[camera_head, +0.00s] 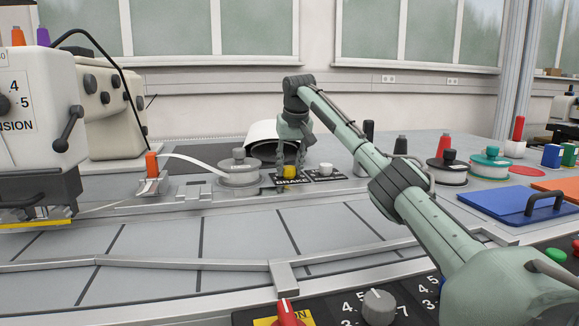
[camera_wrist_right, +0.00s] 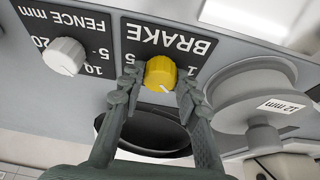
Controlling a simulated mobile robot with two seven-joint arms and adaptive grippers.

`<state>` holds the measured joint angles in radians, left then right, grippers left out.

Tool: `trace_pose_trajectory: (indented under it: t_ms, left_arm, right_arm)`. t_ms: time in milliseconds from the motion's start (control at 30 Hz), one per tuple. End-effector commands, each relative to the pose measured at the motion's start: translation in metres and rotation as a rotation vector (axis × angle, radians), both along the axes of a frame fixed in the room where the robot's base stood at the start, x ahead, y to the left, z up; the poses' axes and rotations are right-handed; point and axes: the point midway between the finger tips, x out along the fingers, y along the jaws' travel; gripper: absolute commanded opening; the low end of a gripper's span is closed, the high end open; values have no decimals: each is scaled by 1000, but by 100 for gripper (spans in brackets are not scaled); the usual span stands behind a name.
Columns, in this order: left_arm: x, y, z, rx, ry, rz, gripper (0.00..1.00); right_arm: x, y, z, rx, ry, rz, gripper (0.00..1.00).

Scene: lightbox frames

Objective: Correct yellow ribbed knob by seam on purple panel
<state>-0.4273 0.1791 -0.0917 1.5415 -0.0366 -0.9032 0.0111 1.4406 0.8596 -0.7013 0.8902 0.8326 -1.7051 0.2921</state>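The yellow ribbed knob (camera_head: 290,172) sits on a small dark panel lettered BRAKE (camera_head: 291,181); the panel looks near-black, not purple. In the right wrist view the knob (camera_wrist_right: 160,73) has a white mark at its lower edge, and the panel (camera_wrist_right: 183,42) shows upside down with a 5 left of the knob and a 1 right. My right gripper (camera_head: 290,158) points down over the knob. Its fingers (camera_wrist_right: 160,90) stand open on either side of the knob, close to it; firm contact does not show. My left gripper is out of view. I cannot make out a seam.
A white FENCE knob (camera_wrist_right: 64,56) is beside the BRAKE panel.

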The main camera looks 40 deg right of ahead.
Motion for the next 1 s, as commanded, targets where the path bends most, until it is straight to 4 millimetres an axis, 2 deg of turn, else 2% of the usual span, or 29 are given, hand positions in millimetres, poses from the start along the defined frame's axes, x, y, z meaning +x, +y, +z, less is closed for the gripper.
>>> trace_pose_trajectory:
  t_ms: [33, 100, 467, 1000]
  left_arm:
    - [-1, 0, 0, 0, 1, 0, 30]
    - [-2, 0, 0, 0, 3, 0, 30]
    - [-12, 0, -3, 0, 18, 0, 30]
    - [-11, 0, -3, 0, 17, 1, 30]
  right_arm:
    - [0, 0, 0, 0, -1, 0, 12]
    - [0, 0, 0, 0, -1, 0, 3]
    - [1, 0, 0, -2, -1, -62, 3]
    - [3, 3, 1, 0, -2, -479, 3]
